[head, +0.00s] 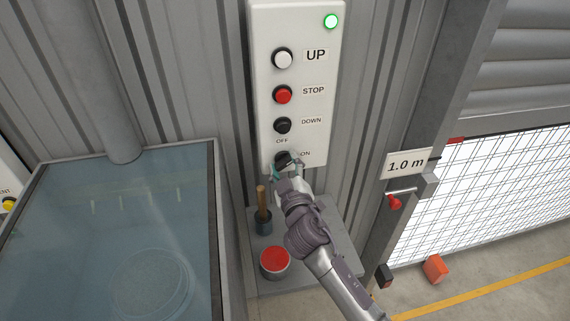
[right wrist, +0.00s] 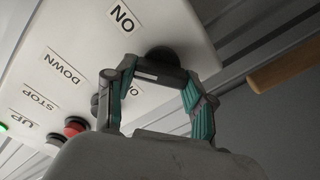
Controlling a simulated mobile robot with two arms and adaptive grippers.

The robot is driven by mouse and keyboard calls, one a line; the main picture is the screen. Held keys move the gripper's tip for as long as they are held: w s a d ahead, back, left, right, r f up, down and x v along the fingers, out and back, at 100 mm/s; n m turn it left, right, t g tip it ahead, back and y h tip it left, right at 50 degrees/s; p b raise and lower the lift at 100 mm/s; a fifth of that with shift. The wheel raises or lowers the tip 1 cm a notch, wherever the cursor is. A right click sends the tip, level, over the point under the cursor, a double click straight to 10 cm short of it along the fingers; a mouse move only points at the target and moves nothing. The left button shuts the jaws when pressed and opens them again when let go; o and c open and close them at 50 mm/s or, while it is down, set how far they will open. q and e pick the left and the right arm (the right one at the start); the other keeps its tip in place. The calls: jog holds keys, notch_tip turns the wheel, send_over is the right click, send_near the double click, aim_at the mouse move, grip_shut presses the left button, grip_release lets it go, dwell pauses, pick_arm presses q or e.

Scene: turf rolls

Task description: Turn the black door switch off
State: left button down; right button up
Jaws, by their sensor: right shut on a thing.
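The black door switch (head: 282,156) is a round knob at the bottom of a white control box (head: 263,75). An OFF label sits above it and an ON label to its right. In the right wrist view, the switch (right wrist: 164,55) shows a raised bar with a small pale mark. My right gripper (head: 287,169) is at the switch, and its teal-sided fingers (right wrist: 160,82) are closed on the bar from both sides. The fingers partly cover the switch, so I cannot tell which label it points to. My left gripper is not in view.
Above the switch are a black DOWN button (head: 282,125), a red STOP button (head: 282,94) and a white UP button (head: 282,58). A green lamp (head: 331,21) glows.

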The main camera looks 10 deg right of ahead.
jog(key=n+p, duration=0.1)
jog(key=n, duration=0.4)
jog(key=shift+n, duration=0.4)
jog(key=n+p, duration=0.1)
jog(key=n, duration=0.3)
jog(key=shift+f+n, duration=0.15)
jog(key=shift+n, duration=0.25)
jog(key=shift+a+n, duration=0.1)
jog(key=shift+n, duration=0.2)
jog(key=o, duration=1.2)
jog(key=shift+c, duration=0.2)
jog(key=s, duration=1.2)
